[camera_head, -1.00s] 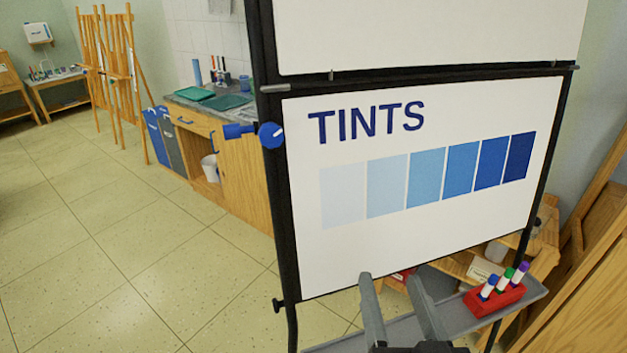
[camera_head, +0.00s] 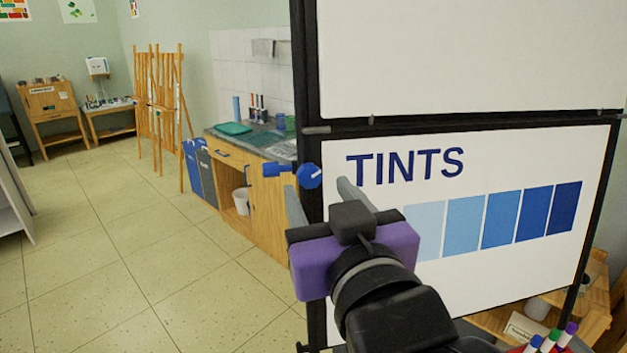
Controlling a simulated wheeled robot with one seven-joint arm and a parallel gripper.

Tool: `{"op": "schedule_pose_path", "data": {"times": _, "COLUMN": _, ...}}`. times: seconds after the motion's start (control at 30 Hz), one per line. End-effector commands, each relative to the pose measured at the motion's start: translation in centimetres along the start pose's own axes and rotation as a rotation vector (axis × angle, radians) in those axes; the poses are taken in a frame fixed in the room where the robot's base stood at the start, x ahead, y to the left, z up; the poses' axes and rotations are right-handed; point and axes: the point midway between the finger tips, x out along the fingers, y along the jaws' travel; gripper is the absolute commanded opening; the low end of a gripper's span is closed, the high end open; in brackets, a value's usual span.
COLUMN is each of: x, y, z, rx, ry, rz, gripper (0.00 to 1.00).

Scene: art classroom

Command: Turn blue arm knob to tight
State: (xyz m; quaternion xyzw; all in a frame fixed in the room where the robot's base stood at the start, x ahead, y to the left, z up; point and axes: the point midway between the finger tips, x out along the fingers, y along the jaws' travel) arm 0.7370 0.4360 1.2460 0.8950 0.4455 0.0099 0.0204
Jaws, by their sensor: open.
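The blue arm knob (camera_head: 309,176) is a round blue disc with a pale pointer line, on the left black post of the board stand. A blue arm (camera_head: 271,169) sticks out to its left. My gripper (camera_head: 322,200) is in front of the stand, just below the knob in the picture. Its two grey fingers are apart, one to the lower left of the knob and one to the lower right over the board. Nothing is between them. I cannot tell how far the fingertips are from the knob in depth.
The TINTS board (camera_head: 500,250) fills the right side, behind my arm. A wooden sink cabinet (camera_head: 262,215) stands behind the post, with blue and grey bins (camera_head: 203,175) beside it. Easels (camera_head: 160,110) stand farther back. The tiled floor (camera_head: 110,260) on the left is clear.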

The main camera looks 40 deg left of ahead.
Motion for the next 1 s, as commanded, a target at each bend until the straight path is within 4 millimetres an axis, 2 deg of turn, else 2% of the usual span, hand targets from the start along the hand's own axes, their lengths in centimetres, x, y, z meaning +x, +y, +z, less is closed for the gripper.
{"op": "schedule_pose_path", "data": {"times": 0.1, "x": 1.8, "y": 0.0, "z": -0.1, "rx": 0.000, "ry": -0.001, "rz": 0.000, "gripper": 0.52}}
{"op": "schedule_pose_path", "data": {"times": 0.23, "x": 3.0, "y": 0.0, "z": 0.0, "rx": 0.001, "ry": 0.000, "rz": -0.001, "gripper": 0.52}}
{"op": "schedule_pose_path", "data": {"times": 0.6, "x": 3.7, "y": 0.0, "z": 0.0, "rx": 0.001, "ry": 0.001, "rz": 0.000, "gripper": 0.52}}
{"op": "schedule_pose_path", "data": {"times": 0.67, "x": 3.7, "y": 0.0, "z": 0.0, "rx": 0.001, "ry": 0.000, "rz": 0.000, "gripper": 0.42}}
{"op": "schedule_pose_path", "data": {"times": 0.87, "x": 3.7, "y": 0.0, "z": 0.0, "rx": 0.001, "ry": 0.000, "rz": 0.000, "gripper": 0.03}}
{"op": "schedule_pose_path", "data": {"times": 0.9, "x": 3.7, "y": 0.0, "z": 0.0, "rx": 0.001, "ry": 0.000, "rz": 0.000, "gripper": 0.00}}
{"op": "schedule_pose_path", "data": {"times": 1.0, "x": 3.7, "y": 0.0, "z": 0.0, "rx": 0.002, "ry": 0.000, "rz": 0.000, "gripper": 0.00}}
